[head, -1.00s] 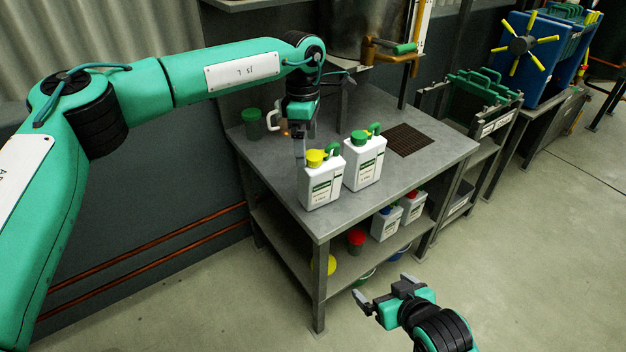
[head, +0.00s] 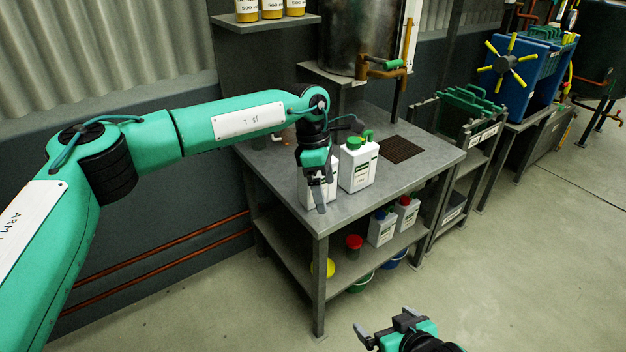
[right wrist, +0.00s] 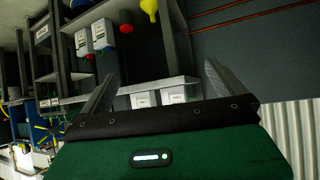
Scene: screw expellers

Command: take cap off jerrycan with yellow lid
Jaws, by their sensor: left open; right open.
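The jerrycan with the yellow lid (head: 306,190) stands upright on the grey table (head: 345,210), near its front left. Its yellow lid is hidden behind my left gripper (head: 321,198) in the head view. My left gripper is open, pointing down, in front of or over this jerrycan; I cannot tell whether it touches it. A second white jerrycan with a green lid (head: 357,164) stands just to the right. My right gripper (head: 386,330) is open and empty, low in front of the table. It also shows in the right wrist view (right wrist: 160,85), with nothing between its fingers.
A metal vessel with a tap (head: 385,64) stands behind the table. The table's right part, by the brown grate (head: 401,149), is clear.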

